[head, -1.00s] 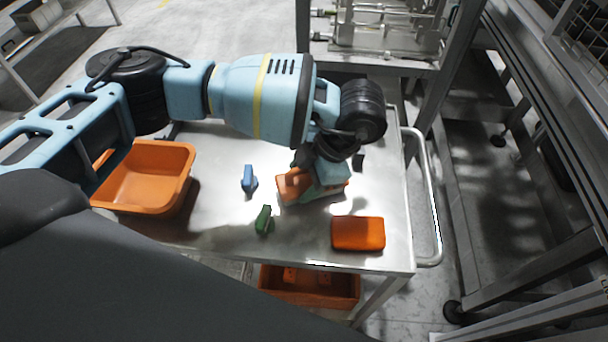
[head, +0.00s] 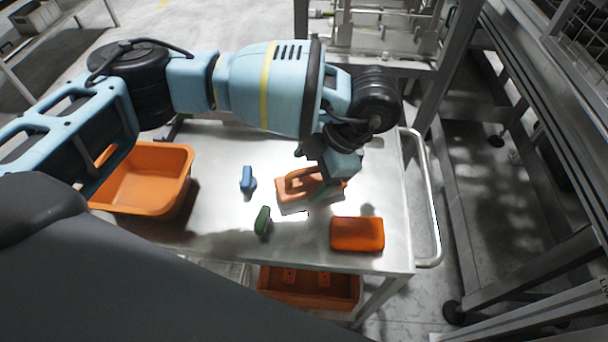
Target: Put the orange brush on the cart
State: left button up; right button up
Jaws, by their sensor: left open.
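The orange brush (head: 296,187), a block with a raised handle and a pale underside, sits on the metal top of the cart (head: 225,222), right of the middle. My left gripper (head: 328,188) is open, just above and at the right end of the brush. It hides part of that end, and I cannot tell whether a finger still touches the brush. My right gripper is not in view.
An orange bin (head: 150,178) stands at the cart's left. A blue item (head: 248,180), a green item (head: 263,221) and an orange block (head: 357,234) lie around the brush. A rail handle (head: 432,205) borders the right side. Another orange bin (head: 310,287) is below.

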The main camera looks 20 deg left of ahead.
pick_arm(q)
jog(key=s+v, duration=0.1)
jog(key=v, duration=0.7)
jog(key=shift+w+r, duration=0.25)
jog(key=shift+w, duration=0.25)
jog(key=shift+d, duration=0.15)
